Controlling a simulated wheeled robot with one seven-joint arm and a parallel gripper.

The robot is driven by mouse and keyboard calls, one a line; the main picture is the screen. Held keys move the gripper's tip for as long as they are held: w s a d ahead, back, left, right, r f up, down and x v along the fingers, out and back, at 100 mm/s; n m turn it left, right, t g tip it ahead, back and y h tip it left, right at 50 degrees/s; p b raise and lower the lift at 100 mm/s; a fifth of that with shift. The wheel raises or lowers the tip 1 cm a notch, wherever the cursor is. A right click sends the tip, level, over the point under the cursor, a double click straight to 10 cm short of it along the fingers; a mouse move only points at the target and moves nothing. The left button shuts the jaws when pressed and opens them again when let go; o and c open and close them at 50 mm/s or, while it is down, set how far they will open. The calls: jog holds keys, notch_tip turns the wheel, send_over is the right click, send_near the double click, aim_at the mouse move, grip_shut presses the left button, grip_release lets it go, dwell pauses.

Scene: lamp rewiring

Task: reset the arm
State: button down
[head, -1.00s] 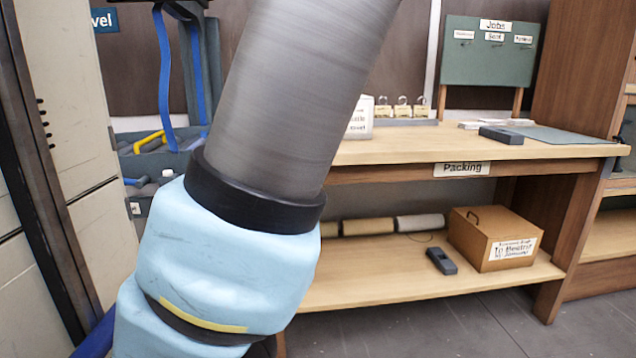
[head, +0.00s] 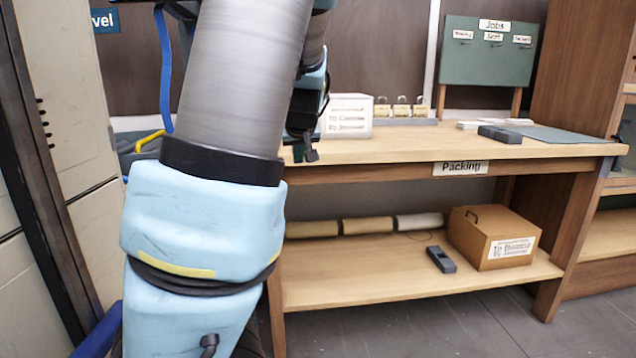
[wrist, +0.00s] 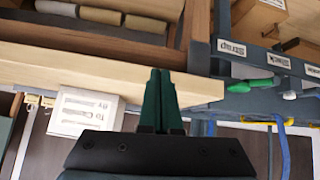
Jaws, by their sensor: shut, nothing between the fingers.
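My gripper (wrist: 160,102) shows in the wrist view with its two green fingers together and nothing between them. In that view it lies over the corner of the wooden bench, apparently in free space. In the head view, my grey and light blue arm fills the left middle. Part of my dark wrist end shows beside the arm, in front of the bench's left end; the fingers cannot be clearly made out there.
The packing bench (head: 400,147) stands right of my arm. It bears a white labelled box (head: 346,116), a row of padlock-like items (head: 400,109) and a dark grey device (head: 500,134). A wooden box (head: 492,238) sits on its lower shelf. A tall cabinet (head: 65,130) stands left.

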jog(key=s+a+f+m+g, duration=0.15)
jog(key=s+f, duration=0.25)
jog(key=s, duration=0.4)
jog(key=s+f+m+g+h, duration=0.1)
jog(key=s+f+g, duration=0.2)
jog(key=s+f, duration=0.35)
jog(key=s+a+f+m+g, duration=0.1)
jog(key=s+f+g, duration=0.2)
jog(key=s, duration=0.7)
notch_tip(320, 180, up, 20)
jog(key=p, duration=1.9)
jog(key=shift+d+p, duration=0.25)
jog(key=shift+p, duration=0.1)
